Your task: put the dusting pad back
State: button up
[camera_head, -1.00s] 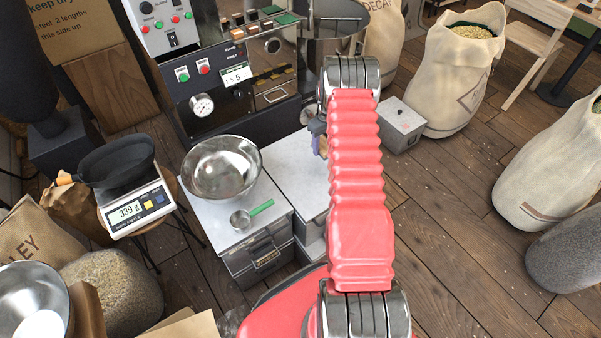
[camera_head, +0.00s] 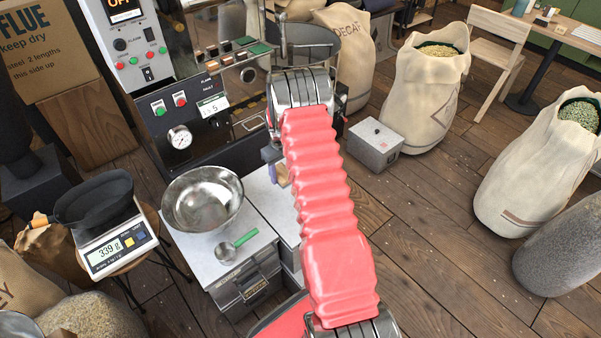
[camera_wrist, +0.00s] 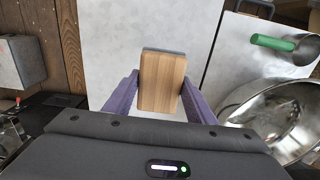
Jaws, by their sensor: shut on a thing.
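The dusting pad shows in the wrist view as a wooden block (camera_wrist: 162,82) with a thin grey layer along its far edge. My gripper (camera_wrist: 160,98) is shut on it, with one purple finger at each side. Below the pad in the wrist view is a pale grey worktop (camera_wrist: 115,45); I cannot tell whether the pad touches it. In the head view my gripper (camera_head: 275,172) is mostly hidden behind my red arm, and only a little of the pad's wood (camera_head: 283,177) shows.
A steel bowl (camera_head: 203,200) and a green-handled scoop (camera_head: 238,244) rest on the cabinet top left of my gripper. A scale (camera_head: 118,245) carries a black pan. The roaster panel (camera_head: 200,115) stands behind. A grey metal box (camera_head: 374,145) and full sacks (camera_head: 425,95) stand on the right.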

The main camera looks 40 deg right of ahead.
jog(key=s+a+r, duration=0.2)
jog(key=a+r, duration=0.1)
jog(key=a, duration=0.6)
jog(key=s+a+r, duration=0.3)
jog(key=a, duration=0.6)
jog(key=s+a+r, duration=0.2)
jog(key=s+a, duration=0.1)
jog(key=a, duration=0.7)
jog(key=shift+r, duration=0.4)
jog(key=shift+s, duration=0.15)
